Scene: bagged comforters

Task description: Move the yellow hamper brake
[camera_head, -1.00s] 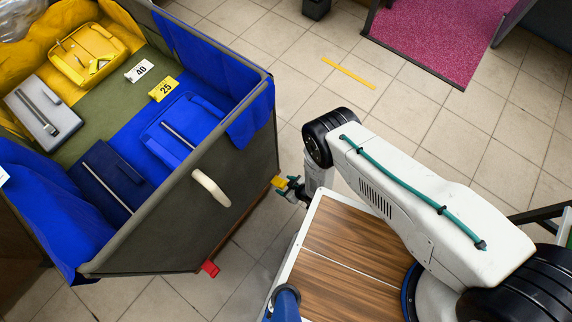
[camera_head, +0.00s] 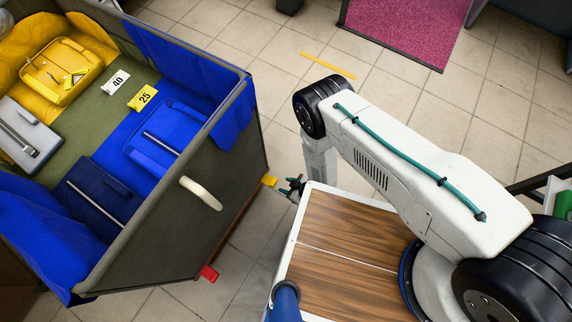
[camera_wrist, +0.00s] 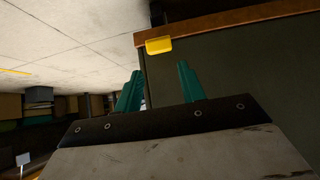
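The yellow hamper brake (camera_head: 269,181) is a small tab at the lower right corner of the grey hamper (camera_head: 228,174). In the wrist view, the yellow brake (camera_wrist: 158,46) sticks out from the hamper's brown bottom edge. My gripper (camera_head: 292,187) is just to the right of the brake in the head view, with a small gap between them. In the wrist view, the teal fingers of my gripper (camera_wrist: 157,76) are spread apart with nothing between them. The brake appears beyond the fingertips, not touching them.
A red tab (camera_head: 208,272) sits lower on the same hamper side, and a white handle (camera_head: 201,193) is above it. The hamper holds blue and yellow bagged items. Tiled floor (camera_head: 330,90) with a yellow strip (camera_head: 328,66) is clear beyond the gripper.

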